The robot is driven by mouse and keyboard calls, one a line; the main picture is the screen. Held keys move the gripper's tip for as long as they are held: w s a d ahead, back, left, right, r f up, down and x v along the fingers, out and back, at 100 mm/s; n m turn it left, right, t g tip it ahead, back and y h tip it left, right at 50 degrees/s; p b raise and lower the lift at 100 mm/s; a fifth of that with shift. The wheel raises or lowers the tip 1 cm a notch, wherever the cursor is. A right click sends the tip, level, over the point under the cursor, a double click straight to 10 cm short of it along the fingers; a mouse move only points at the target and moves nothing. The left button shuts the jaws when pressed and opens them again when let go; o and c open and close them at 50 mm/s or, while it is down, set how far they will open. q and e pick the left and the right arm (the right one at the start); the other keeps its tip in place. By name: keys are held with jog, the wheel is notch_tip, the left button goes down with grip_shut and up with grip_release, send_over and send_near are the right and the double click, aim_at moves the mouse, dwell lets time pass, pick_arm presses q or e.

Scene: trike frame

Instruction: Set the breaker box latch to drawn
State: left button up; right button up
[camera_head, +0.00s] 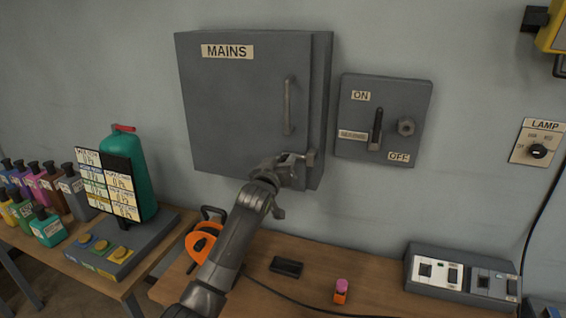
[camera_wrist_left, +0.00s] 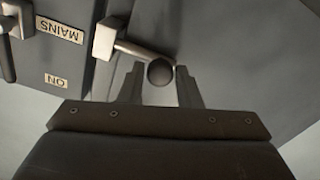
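The grey breaker box (camera_head: 235,100) labelled MAINS hangs on the wall with its door closed. Its latch (camera_wrist_left: 125,45) shows in the left wrist view as a pale metal block with a short rod ending in a dark ball knob (camera_wrist_left: 160,72). In the head view the latch (camera_head: 311,157) is at the box's lower right edge, partly hidden by my gripper. My left gripper (camera_head: 298,165) is at the latch. In the wrist view its fingers (camera_wrist_left: 160,85) lie on either side of the knob; whether they clamp it is unclear. My right gripper is not in view.
A grey switch box (camera_head: 350,145) with an ON/OFF lever is mounted close to the right. Below, the wooden bench (camera_head: 320,295) holds an orange tool (camera_head: 202,243), a black block (camera_head: 286,267), a small orange-pink item (camera_head: 341,291) and a socket panel (camera_head: 462,275). Bottles stand at left.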

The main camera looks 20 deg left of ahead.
aim_at(277, 151)
pick_arm(q)
grip_shut()
jog(key=shift+w+a, duration=0.1)
jog(key=shift+a, duration=1.7)
jog(key=shift+d, duration=0.15)
jog(key=shift+c, duration=0.3)
grip_release()
jog(key=o, duration=0.5)
jog(key=shift+a, duration=0.3)
jog(key=shift+c, duration=0.2)
jog(key=shift+d, duration=0.15)
jog(key=s+b, duration=0.4)
jog(key=s, duration=1.3)
jog(key=shift+s+a, duration=0.25)
jog(key=shift+a, duration=0.15)
